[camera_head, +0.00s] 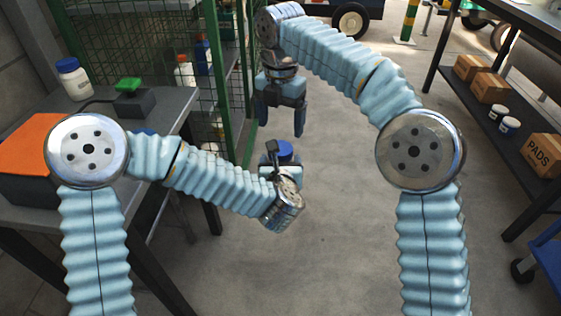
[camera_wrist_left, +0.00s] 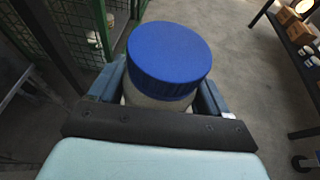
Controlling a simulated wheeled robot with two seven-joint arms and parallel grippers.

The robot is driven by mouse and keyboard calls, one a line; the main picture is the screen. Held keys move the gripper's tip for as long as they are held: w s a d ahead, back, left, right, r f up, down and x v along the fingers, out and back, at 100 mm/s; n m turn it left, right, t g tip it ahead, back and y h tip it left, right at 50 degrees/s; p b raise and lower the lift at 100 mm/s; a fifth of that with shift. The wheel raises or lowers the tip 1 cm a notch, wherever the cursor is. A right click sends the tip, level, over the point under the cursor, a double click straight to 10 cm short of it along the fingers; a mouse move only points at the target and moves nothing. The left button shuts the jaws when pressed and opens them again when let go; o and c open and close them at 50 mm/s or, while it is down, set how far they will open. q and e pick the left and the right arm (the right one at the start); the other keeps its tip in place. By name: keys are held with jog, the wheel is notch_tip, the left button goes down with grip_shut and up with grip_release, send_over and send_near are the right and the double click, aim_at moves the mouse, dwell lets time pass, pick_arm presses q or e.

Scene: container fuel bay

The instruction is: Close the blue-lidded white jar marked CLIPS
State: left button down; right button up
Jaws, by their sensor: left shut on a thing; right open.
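A white jar (camera_wrist_left: 152,102) with a ribbed blue lid (camera_wrist_left: 170,56) is in my left gripper (camera_wrist_left: 162,90), one finger on each side of its body. The lid sits on top of the jar; I cannot tell how tight it is. In the head view the blue lid (camera_head: 284,148) shows above my left wrist, and the jar's body is mostly hidden. No CLIPS marking shows. My right gripper (camera_head: 281,122) is open and empty, pointing down, just above and beyond the lid in the picture, apart from it.
Another blue-lidded white jar (camera_head: 75,82) stands on the left table (camera_head: 172,107), near a green button on a dark box (camera_head: 133,102) and an orange-topped box (camera_head: 27,143). A green mesh cage (camera_head: 222,75) stands behind. A shelf with cartons (camera_head: 490,87) is right. The middle floor is clear.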

aim_at(281, 148)
notch_tip(281, 148, down, 7)
dwell(0.4)
